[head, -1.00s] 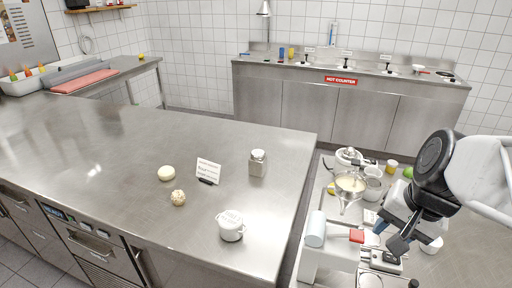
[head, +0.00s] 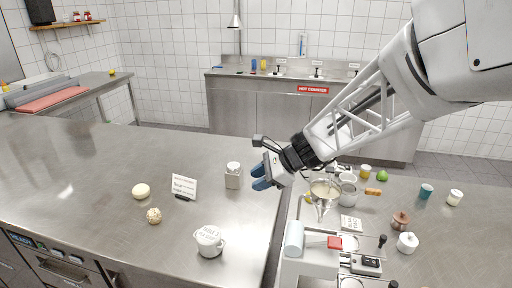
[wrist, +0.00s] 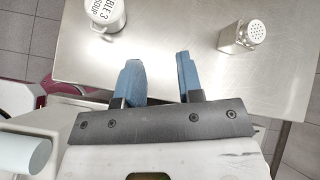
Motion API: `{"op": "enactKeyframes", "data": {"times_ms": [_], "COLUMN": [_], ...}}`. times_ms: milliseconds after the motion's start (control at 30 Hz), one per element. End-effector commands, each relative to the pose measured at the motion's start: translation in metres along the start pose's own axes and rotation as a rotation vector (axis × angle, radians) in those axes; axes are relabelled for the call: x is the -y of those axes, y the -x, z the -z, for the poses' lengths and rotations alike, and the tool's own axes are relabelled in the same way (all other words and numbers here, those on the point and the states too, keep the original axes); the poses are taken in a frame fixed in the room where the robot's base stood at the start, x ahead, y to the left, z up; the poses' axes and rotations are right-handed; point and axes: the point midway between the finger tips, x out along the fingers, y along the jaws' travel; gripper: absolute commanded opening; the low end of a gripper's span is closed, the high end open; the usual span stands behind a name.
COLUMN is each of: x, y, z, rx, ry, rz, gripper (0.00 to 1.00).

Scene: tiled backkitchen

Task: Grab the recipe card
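A white card with printed lines (head: 184,186) stands tilted in a small dark holder on the steel counter. Another small white card with writing (head: 350,224) is on the crowded side table at right. The print on both is too small to read, so I cannot tell which is the recipe card. My gripper (head: 260,178) is above the counter's right edge, right of the shaker and apart from both cards. In the wrist view, its two blue fingers (wrist: 161,78) are apart with nothing between them. Neither card shows in the wrist view.
A metal-topped shaker (head: 233,178) stands between my gripper and the standing card. A white lettered cup (head: 209,242) is near the front edge. A pale round (head: 141,191) and a crumbly ball (head: 154,216) lie left of the card. The counter's far left is clear.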

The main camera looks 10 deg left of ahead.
Motion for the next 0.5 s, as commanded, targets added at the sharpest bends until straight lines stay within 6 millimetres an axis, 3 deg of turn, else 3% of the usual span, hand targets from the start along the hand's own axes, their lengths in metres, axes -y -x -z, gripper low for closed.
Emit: {"op": "enactKeyframes", "data": {"times_ms": [500], "x": [0.089], "y": [-0.147], "z": [-0.006], "rx": [0.248], "ry": [-0.530], "rz": [0.050], "gripper": [0.34]}}
